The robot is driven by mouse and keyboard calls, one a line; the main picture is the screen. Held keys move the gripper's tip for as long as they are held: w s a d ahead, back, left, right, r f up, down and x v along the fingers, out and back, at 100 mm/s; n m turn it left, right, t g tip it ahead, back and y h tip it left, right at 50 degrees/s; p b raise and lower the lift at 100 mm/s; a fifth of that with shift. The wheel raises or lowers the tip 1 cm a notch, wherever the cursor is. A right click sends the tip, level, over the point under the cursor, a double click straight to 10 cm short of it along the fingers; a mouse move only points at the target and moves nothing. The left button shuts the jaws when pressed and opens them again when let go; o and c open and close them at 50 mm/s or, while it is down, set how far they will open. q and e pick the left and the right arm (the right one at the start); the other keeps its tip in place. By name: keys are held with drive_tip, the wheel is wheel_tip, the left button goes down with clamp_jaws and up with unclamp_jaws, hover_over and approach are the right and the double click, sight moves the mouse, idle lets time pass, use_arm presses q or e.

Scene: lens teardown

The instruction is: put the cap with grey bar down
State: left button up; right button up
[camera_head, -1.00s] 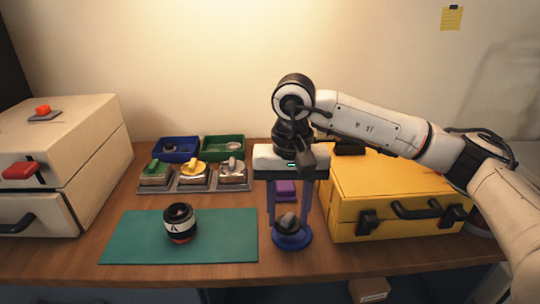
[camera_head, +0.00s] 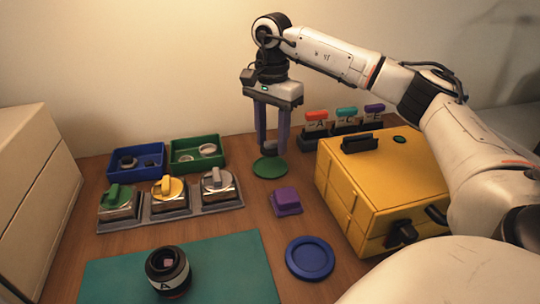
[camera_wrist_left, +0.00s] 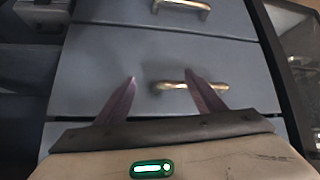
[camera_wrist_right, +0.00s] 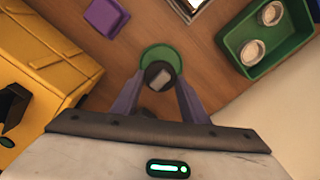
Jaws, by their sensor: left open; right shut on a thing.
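The cap with grey bar (camera_wrist_right: 160,76) is a small dark round piece with a pale grey bar across its top. My right gripper (camera_head: 271,147) is shut on it, and the cap shows between the fingertips in the right wrist view. A round green disc (camera_head: 269,168) lies on the table right at the fingertips; it also shows under and beyond the cap in the right wrist view (camera_wrist_right: 152,54). I cannot tell whether the cap touches the disc. My left gripper (camera_wrist_left: 160,77) is open and empty, in front of grey drawers (camera_wrist_left: 165,45).
An empty blue disc (camera_head: 310,257) and a purple block (camera_head: 286,201) lie nearer. Green (camera_head: 206,154) and blue (camera_head: 136,162) trays stand left of the gripper. A yellow case (camera_head: 385,185) stands right. The lens (camera_head: 168,271) stands on the teal mat (camera_head: 232,272).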

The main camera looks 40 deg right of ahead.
sight(271, 147)
drive_tip(key=shift+f, duration=2.4)
drive_tip(key=shift+f, duration=0.1)
drive_tip(key=o, duration=1)
wheel_tip(271, 147, up, 12)
drive_tip(key=shift+r+p, duration=0.15)
drive_tip(key=shift+p, duration=0.25)
